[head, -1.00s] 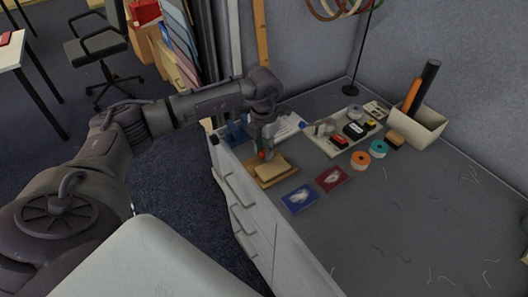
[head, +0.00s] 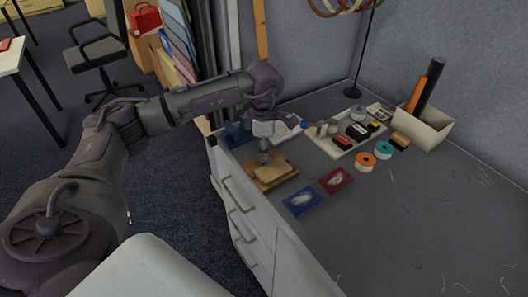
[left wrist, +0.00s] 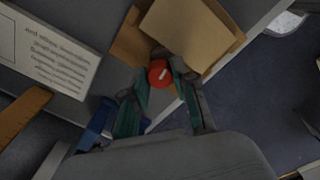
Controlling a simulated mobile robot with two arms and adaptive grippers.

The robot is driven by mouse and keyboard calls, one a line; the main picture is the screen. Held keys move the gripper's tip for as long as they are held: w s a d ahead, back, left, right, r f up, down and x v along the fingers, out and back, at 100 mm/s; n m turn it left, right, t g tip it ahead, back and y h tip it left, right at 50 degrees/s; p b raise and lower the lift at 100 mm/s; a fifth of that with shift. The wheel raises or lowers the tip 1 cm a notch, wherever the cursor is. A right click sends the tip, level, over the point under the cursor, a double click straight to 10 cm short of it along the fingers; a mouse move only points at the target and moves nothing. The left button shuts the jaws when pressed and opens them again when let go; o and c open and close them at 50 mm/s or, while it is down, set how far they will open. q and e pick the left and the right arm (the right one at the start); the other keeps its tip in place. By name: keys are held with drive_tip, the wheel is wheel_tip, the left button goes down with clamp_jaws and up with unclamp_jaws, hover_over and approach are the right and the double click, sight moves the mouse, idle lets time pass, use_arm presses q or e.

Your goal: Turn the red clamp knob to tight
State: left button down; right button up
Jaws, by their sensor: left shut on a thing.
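The red clamp knob (left wrist: 160,73) is a round red disc with a white mark, seen in the left wrist view at the edge of a wooden board (left wrist: 128,46). My left gripper (left wrist: 163,78) is shut on the knob, with a finger on each side of it. In the head view the left gripper (head: 264,157) points down at the back edge of the board (head: 286,181), and the knob is hidden there. A lighter tan block (head: 271,173) lies on the board. My right gripper is not in view.
A printed sheet (left wrist: 48,50) and a blue object (head: 238,133) lie close to the gripper. A tray (head: 342,149) of small items stands further back.

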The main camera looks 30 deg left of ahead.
use_arm(q)
drive_tip(key=shift+w+r+m, duration=0.1)
drive_tip(key=shift+m, duration=0.8)
drive_tip(key=shift+b, duration=0.3)
drive_tip(key=c, duration=0.9)
unclamp_jaws()
wheel_tip(320, 180, up, 12)
